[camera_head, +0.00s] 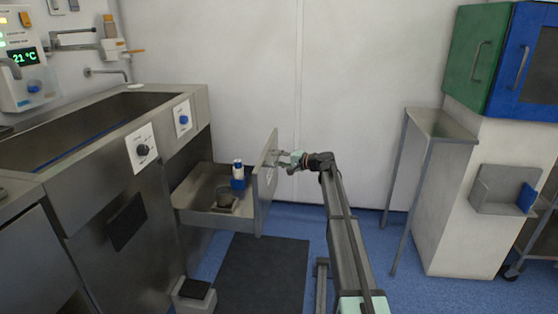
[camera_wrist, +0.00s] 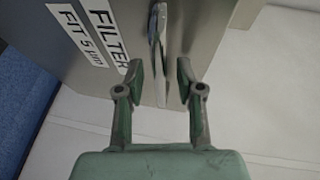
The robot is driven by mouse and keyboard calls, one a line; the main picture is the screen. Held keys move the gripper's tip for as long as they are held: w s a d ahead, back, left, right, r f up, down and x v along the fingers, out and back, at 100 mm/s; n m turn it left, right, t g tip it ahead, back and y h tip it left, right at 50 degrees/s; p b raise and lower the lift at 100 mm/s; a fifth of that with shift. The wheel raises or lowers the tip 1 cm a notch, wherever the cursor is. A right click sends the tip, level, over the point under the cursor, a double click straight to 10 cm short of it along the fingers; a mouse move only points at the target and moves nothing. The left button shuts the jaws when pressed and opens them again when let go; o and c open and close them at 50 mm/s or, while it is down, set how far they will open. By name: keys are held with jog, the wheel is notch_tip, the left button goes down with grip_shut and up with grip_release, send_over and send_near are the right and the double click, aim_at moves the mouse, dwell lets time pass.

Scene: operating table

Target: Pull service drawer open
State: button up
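The service drawer (camera_head: 205,219) stands pulled out of the steel sink cabinet in the head view, its front panel (camera_head: 265,185) well clear of the cabinet. My gripper (camera_head: 287,161) is at the outer face of that panel, near its upper part. In the wrist view, the drawer front (camera_wrist: 110,15) carries labels reading "FILTER" and "FIT 5 µm". A metal handle (camera_wrist: 157,40) lies in line with the gap between my two fingertips (camera_wrist: 160,76). The fingers are apart, with visible space on both sides of the handle. I cannot tell whether either finger touches it.
A dark mat (camera_head: 262,275) lies on the blue floor below. A pedal box (camera_head: 193,294) stands at the cabinet's foot. A steel stand (camera_head: 440,124) is at the right.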

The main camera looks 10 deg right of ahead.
jog(key=v, duration=1.2)
dwell(0.3)
